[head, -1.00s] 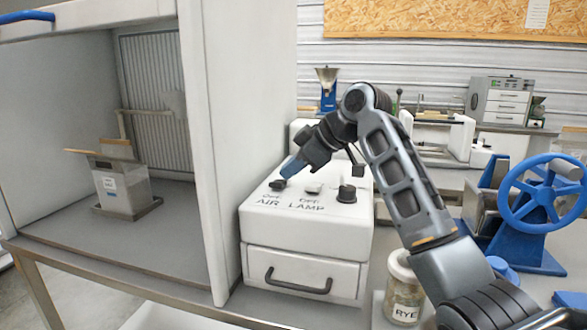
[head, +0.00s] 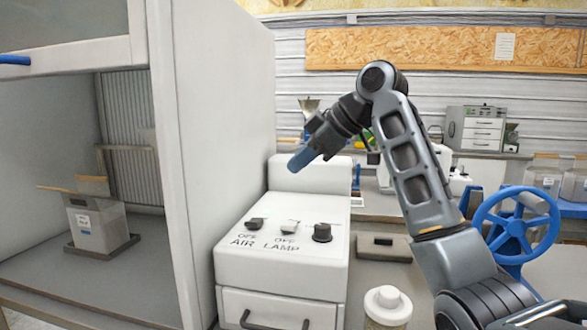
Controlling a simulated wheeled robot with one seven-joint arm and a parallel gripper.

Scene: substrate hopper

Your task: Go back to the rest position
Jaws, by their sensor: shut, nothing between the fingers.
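My gripper (head: 302,159) is shut and empty, with blue fingertips pointing down and left. It is in the air above the white control box (head: 270,268), apart from it. On the box top are a dark AIR switch (head: 256,224), a pale LAMP switch (head: 290,227) and a black round knob (head: 322,233). My arm bends up from the lower right and then down toward the gripper.
A white cabinet (head: 215,130) with an open front stands at the left, holding a small hopper box (head: 97,228). A white-lidded jar (head: 388,303) stands in front. A blue handwheel (head: 513,225) is at the right. A drawer unit (head: 476,128) stands behind.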

